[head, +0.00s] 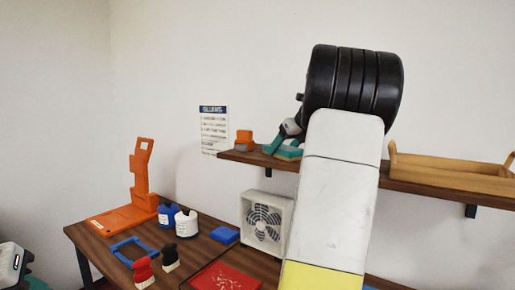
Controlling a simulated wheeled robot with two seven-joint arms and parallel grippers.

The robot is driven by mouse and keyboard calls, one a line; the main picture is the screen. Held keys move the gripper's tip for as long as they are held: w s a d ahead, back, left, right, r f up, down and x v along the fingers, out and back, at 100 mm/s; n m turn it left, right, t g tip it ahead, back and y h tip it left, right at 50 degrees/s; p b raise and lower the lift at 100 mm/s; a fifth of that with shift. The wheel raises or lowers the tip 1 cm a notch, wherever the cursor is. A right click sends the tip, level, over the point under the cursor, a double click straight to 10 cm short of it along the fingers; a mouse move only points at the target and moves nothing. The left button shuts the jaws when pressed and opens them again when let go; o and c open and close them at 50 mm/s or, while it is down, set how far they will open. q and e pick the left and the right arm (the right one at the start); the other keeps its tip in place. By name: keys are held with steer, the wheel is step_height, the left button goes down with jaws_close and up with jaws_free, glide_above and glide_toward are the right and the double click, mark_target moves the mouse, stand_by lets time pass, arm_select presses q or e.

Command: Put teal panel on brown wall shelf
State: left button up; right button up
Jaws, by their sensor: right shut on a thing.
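The brown wall shelf (253,159) runs along the back wall, its middle hidden behind my right arm. My right gripper (276,145) reaches down to the left part of the shelf from behind my arm. It is shut on the teal panel (289,153), which shows small at the shelf top, right of an orange block. Whether the panel rests on the shelf or is just above it, I cannot tell. Part of my left arm's end (12,262) shows at the lower left edge; its jaws are not clear.
Orange blocks (244,140) sit at the shelf's left end, a wooden tray (450,174) at its right. Below, the table holds an orange stand (142,180), bottles (186,223), brushes (143,273), a blue frame (130,252), a red tray (226,277) and a fan (264,220).

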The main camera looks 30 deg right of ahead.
steer(key=o, duration=1.7)
steer(key=a+v, duration=0.1)
steer(key=v, duration=1.1)
steer(key=s+a+f+n+g+y, duration=0.15)
steer(key=a+f+n, duration=0.25)
steer(key=a+n, duration=0.5)
steer(key=s+a+f+n, duration=0.25)
steer(key=a+n, duration=0.35)
steer(key=a, duration=0.4)
steer(key=s+a+f+n, duration=0.4)
steer(key=a+f+n, duration=0.1)
steer(key=n, duration=0.2)
steer(key=s+a+f+n+g, duration=0.1)
steer(key=s+a+f+n, duration=0.3)
steer(key=a+f+n, duration=0.1)
steer(key=s+a+f+n, duration=0.4)
steer(key=a+f+n, duration=0.1)
steer(key=n, duration=0.3)
steer(key=shift+s+n, duration=0.3)
